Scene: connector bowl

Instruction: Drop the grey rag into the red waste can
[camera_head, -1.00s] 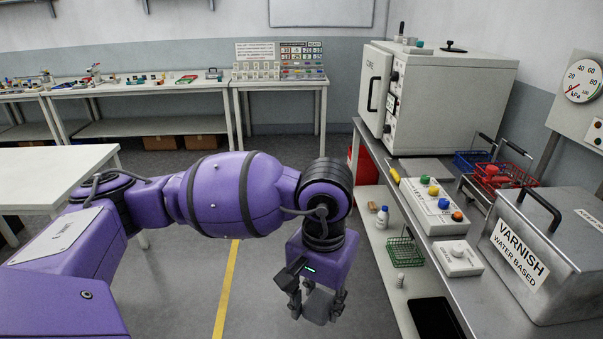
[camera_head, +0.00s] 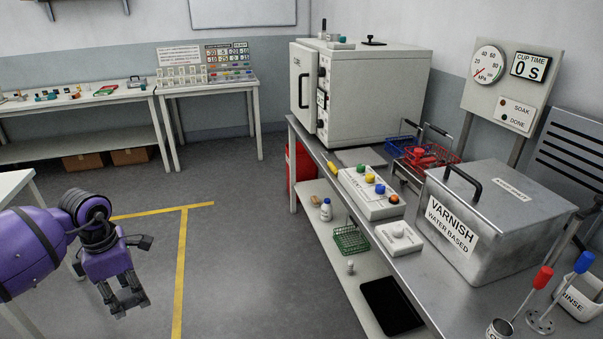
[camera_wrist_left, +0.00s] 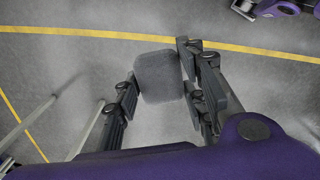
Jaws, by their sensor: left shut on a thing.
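My left gripper (camera_head: 128,302) hangs over the floor at the lower left of the head view. In the left wrist view the left gripper (camera_wrist_left: 160,95) is shut on the grey rag (camera_wrist_left: 158,75), a small rounded grey piece between its fingers. The rag is hard to make out in the head view. The left gripper is well to the left of the can and nearer to me. Part of my right gripper (camera_wrist_left: 243,9) seems to show at the wrist view's top right edge.
The steel bench (camera_head: 343,208) carries a white cabinet (camera_head: 375,90), a button box (camera_head: 370,195) and a varnish tank (camera_head: 490,225). Its lower shelf holds a bottle (camera_head: 326,209) and a green basket (camera_head: 351,239). Floor with yellow lines (camera_head: 181,260) lies clear between gripper and bench.

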